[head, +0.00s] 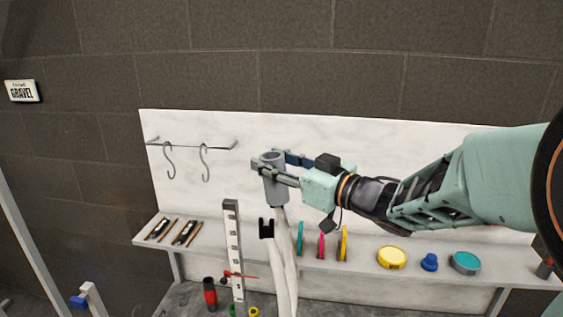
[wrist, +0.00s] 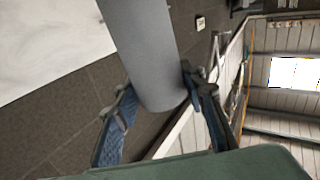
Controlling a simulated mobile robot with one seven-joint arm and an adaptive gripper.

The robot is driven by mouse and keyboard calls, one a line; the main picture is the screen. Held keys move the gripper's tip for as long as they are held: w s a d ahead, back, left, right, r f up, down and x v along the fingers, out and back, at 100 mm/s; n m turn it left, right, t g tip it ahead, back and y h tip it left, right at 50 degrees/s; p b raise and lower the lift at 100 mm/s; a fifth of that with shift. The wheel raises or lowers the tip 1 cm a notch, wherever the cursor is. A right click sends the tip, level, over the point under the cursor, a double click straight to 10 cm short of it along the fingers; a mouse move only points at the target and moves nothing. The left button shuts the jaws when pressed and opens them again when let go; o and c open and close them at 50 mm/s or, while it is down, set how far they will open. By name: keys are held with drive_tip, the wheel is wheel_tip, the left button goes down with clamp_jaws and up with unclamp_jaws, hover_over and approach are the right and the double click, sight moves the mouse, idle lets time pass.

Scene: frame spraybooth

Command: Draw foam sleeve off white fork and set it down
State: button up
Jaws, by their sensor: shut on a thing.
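The grey foam sleeve (head: 272,187) is a short upright tube with an open top, slightly tilted. My gripper (head: 280,168) comes from the right and is shut on it near its upper end. In the wrist view the sleeve (wrist: 148,55) lies between the two blue-padded fingers of my gripper (wrist: 158,98). The white fork (head: 284,265) rises below the sleeve, its legs running down past the shelf. The fork's upper end meets the sleeve's lower edge in the head view; I cannot tell whether it still reaches inside.
A shelf (head: 330,266) below holds coloured discs, a yellow tin (head: 392,258), a blue cap (head: 429,262) and a teal tin (head: 465,263). A perforated upright (head: 232,245) stands left of the fork. Two hooks (head: 205,163) hang from a rail at left.

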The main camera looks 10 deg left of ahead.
drive_tip(key=shift+r+p, duration=0.95)
drive_tip(key=shift+r, duration=0.6)
drive_tip(key=shift+r, duration=0.1)
drive_tip(key=shift+r, duration=1.95)
